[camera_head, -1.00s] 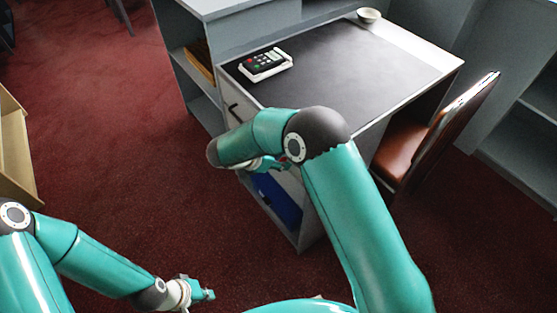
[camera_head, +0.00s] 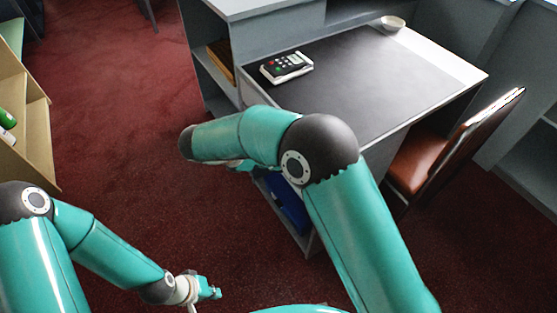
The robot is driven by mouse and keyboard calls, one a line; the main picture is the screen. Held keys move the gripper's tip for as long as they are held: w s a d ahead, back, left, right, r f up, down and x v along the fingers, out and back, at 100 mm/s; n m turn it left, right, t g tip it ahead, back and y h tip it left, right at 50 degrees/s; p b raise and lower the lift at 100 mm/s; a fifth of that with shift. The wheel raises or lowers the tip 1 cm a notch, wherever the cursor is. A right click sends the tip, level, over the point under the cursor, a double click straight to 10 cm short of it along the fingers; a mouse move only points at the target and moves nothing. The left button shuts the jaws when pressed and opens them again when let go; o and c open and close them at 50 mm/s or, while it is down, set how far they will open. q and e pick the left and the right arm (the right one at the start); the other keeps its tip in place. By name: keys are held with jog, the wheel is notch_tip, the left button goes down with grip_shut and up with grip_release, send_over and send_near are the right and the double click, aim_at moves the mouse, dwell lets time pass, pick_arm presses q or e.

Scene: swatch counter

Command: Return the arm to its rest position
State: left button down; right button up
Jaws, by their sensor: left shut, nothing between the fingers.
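My left arm comes in from the lower left, and its gripper (camera_head: 207,290) is low in the picture over the red carpet. It is small here, shut and empty, touching nothing. My right arm, teal with dark joints, rises from the lower right and bends left at a raised elbow in front of the counter. The right gripper is mostly hidden behind its own forearm; only a small teal part (camera_head: 240,165) shows below it, so its fingers cannot be judged.
A counter with a dark top (camera_head: 360,80) stands behind the right arm. It bears a keypad device (camera_head: 286,67) and a white bowl (camera_head: 392,23). A brown chair (camera_head: 418,160) stands at its right. A blue thing (camera_head: 287,203) is below. A wooden shelf (camera_head: 38,140) is at left. Red carpet is open between.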

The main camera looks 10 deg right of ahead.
jog(key=shift+s+a+r, duration=0.1)
jog(key=shift+a+r, duration=0.1)
dwell(0.4)
jog(key=s+d+f+m+g+y+p, duration=0.1)
jog(key=s+f+m+g+y+p, duration=0.55)
jog(key=s+f, duration=0.75)
jog(key=s+d+m+t+y+p, duration=0.2)
jog(key=s+m+y, duration=0.4)
jog(key=m, duration=1.1)
jog(key=s+d+t, duration=0.1)
jog(key=s+t, duration=0.1)
jog(key=s, duration=0.1)
jog(key=shift+s, duration=0.4)
